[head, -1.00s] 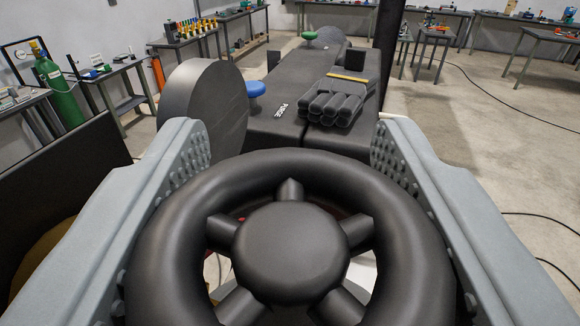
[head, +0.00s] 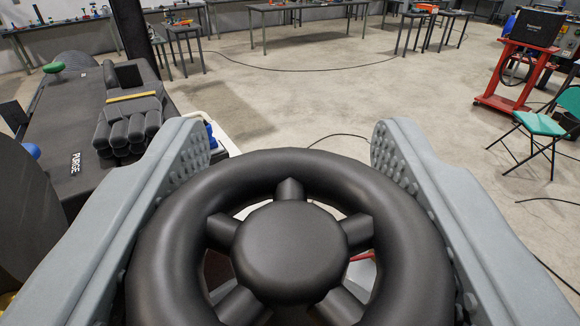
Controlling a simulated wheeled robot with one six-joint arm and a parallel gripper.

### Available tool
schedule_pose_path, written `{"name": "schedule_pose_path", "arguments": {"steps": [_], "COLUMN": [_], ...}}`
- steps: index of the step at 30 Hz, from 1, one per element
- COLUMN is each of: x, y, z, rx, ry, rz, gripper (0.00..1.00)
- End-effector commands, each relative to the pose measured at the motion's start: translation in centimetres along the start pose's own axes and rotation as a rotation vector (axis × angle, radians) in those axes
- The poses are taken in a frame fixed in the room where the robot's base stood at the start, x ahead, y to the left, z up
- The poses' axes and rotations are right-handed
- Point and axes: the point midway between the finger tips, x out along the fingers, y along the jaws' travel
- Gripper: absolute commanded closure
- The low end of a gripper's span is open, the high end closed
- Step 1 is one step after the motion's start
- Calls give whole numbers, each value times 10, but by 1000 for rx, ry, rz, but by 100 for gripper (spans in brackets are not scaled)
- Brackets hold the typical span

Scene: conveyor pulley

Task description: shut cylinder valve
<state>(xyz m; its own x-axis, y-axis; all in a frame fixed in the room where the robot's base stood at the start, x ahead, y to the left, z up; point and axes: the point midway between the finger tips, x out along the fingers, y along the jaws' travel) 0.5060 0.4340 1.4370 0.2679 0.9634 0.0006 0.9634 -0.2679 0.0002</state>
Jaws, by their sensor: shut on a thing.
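The valve's black handwheel (head: 396,215) fills the lower middle of the view, with a round hub (head: 290,252) and thick spokes. My gripper (head: 292,145) has its two grey, studded jaws on the left and right sides of the rim and is shut on the wheel. The lower part of the wheel is cut off by the frame edge. The valve body below is mostly hidden, with only slivers of red and white showing between the spokes.
A red cart (head: 515,75) and a green chair (head: 545,125) stand at right. Open concrete floor lies ahead.

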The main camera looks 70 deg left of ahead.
Motion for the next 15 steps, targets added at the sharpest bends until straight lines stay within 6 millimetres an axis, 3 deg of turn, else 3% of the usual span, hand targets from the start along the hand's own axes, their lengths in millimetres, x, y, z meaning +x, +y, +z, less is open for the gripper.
{"name": "schedule_pose_path", "arguments": {"steps": [15], "x": [0], "y": [3], "z": [0], "rx": [-1], "ry": [0], "rz": [143], "gripper": [73]}}
